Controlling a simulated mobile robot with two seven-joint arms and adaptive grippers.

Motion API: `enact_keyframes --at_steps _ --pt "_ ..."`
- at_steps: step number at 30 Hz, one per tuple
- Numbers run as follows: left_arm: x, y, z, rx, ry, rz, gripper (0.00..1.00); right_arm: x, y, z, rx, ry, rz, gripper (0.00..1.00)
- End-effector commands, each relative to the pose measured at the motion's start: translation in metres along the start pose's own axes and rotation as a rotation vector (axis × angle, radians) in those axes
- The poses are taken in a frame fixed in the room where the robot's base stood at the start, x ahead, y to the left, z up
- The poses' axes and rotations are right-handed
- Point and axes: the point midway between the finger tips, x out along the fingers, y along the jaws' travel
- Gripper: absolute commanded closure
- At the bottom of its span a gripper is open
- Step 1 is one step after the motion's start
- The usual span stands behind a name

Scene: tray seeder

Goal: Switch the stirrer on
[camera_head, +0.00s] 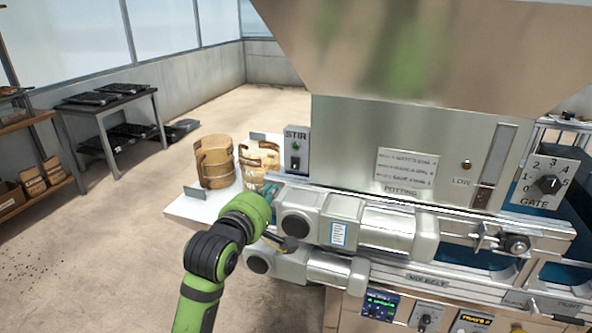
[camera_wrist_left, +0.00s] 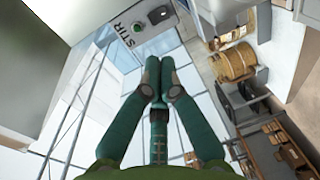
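The stirrer's switch box (camera_head: 297,152) is a grey upright box labelled STIR, fixed at the left side of the machine front. It carries a small green round part (camera_head: 295,144) and a dark switch (camera_head: 295,163) below it. In the left wrist view the dark switch (camera_wrist_left: 158,15) and the green part (camera_wrist_left: 137,28) show just beyond the fingertips. I cannot tell the switch's position. My left gripper (camera_head: 270,190) is below the box, partly hidden in the head view. In the wrist view its teal fingers (camera_wrist_left: 160,62) are together, with nothing between them. My right gripper is out of view.
Brown fibre pots (camera_head: 216,166) stand on a white shelf left of the box. Grey rounded housings (camera_head: 368,220) lie along the machine's front, right of my left gripper. A gate dial (camera_head: 549,184) is at the far right. The floor at left is open.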

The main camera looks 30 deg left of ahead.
Motion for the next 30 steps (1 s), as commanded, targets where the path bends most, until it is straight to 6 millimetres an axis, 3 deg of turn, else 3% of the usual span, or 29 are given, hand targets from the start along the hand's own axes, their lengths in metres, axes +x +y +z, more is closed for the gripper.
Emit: enact_keyframes --at_steps 8,21,30 --pt "0.013 0.001 0.0 0.002 0.0 -0.002 1.0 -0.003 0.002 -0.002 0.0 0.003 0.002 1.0" --pt "0.094 0.002 0.0 0.005 0.001 -0.002 1.0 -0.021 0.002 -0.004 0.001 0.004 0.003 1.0" --pt "0.132 0.001 0.0 0.004 0.0 -0.002 1.0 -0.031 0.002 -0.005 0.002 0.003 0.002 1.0"
